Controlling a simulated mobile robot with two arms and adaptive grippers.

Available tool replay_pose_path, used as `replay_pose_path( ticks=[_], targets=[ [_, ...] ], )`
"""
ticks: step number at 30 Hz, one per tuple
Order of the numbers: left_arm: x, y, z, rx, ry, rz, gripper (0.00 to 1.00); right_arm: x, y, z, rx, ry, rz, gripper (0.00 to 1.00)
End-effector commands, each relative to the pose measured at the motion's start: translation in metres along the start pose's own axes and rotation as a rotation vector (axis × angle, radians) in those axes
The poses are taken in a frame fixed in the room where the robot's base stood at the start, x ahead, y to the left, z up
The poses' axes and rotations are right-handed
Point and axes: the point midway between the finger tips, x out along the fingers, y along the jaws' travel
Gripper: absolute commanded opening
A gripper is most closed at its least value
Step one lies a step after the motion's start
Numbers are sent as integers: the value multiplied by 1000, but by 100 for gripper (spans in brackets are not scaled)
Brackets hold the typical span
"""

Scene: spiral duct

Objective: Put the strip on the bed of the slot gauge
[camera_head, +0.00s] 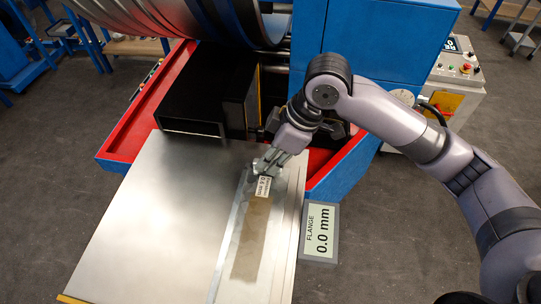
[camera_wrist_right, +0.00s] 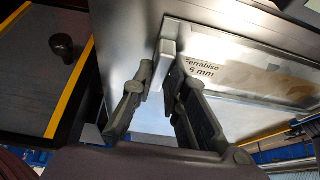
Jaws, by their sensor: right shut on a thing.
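My right gripper (camera_head: 268,166) is shut on a pale grey piece at the upper end of a long labelled metal band (camera_head: 246,240) on the bare metal table. I take this piece to be the strip, whose outline is hard to separate from the metal around it. In the right wrist view my right gripper (camera_wrist_right: 163,72) has its fingertips against the pale piece (camera_wrist_right: 166,48), beside a printed label (camera_wrist_right: 203,70). I cannot tell which surface is the slot gauge's bed, or whether the strip touches it. My left gripper is not in view.
The metal table (camera_head: 150,220) is clear on the left. A black box (camera_head: 210,95) stands behind it in a red tray (camera_head: 125,147). A display (camera_head: 319,232) reading "FLANGE 0.0 mm" is at the table's right edge. A blue machine (camera_head: 385,35) stands at the back.

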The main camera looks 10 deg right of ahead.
Motion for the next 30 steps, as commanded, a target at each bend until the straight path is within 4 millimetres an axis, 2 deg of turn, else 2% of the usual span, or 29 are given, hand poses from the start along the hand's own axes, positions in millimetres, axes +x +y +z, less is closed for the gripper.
replay_pose_path(
  ticks=[4, 5, 14, 24, 26, 30],
  targets=[
    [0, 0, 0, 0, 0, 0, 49, 0, 0, 0, 1, 1, -1, 0],
    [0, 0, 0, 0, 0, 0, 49, 1, 0, 0, 1, 0, -1, 14],
    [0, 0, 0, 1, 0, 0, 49, 0, 0, 0, 1, 0, -1, 34],
    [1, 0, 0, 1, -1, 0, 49, -2, 0, 0, 1, 0, 0, 34],
    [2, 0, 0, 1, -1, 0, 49, -7, 1, 0, 2, 0, 0, 34],
    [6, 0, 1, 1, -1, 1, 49, -30, 1, 0, 1, 1, 5, 34]
  ],
)
